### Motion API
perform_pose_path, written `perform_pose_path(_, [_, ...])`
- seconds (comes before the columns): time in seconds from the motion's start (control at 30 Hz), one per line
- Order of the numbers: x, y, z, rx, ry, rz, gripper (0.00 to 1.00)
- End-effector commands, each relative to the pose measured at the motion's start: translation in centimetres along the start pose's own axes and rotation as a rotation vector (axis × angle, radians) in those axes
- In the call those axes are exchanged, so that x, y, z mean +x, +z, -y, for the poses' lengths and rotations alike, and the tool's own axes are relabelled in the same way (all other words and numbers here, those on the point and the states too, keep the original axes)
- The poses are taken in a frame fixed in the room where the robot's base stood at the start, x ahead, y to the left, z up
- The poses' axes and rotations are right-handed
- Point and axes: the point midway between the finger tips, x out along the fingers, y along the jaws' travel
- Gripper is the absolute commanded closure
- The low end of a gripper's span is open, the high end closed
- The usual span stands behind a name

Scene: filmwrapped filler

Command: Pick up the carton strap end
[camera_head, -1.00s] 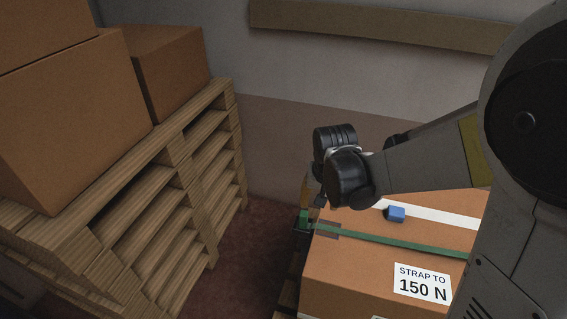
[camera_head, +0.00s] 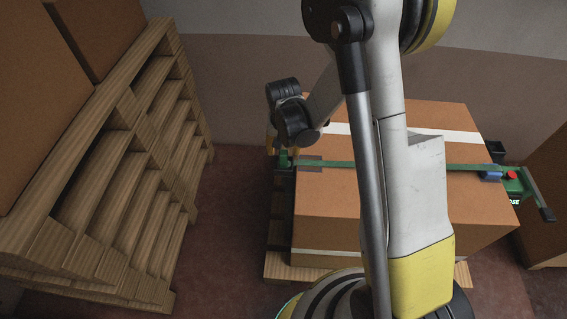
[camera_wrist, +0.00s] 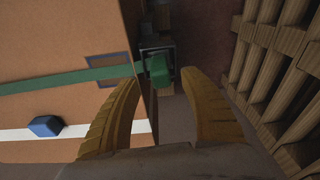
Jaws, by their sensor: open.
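The brown carton (camera_head: 330,205) stands on a pallet, with a green strap (camera_head: 440,167) across its top. The green strap end (camera_wrist: 158,68) is a small block just off the carton's edge, beside a dark holder. It also shows left of the carton in the head view (camera_head: 284,159). My gripper (camera_wrist: 160,77) is open, its two yellow-brown fingers pointing at the strap end. The strap end appears between the fingertips or just beyond them; I cannot tell the depth or any contact. In the head view my wrist mostly hides the fingers.
A blue block (camera_wrist: 45,126) sits on the carton top by a white band (camera_wrist: 25,134). A green tool with a red button (camera_head: 512,175) is at the carton's right. Stacked pallets (camera_head: 130,150) bearing cartons stand left, with a floor gap (camera_head: 225,215) between.

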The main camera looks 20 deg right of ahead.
Motion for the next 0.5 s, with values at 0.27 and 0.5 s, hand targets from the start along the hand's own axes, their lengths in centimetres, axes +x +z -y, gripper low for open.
perform_pose_path(0.27, [3.4,-0.1,0.0,0.0,0.0,0.0,0.48])
perform_pose_path(0.5, [3.2,-0.1,0.0,0.0,0.0,0.0,0.77])
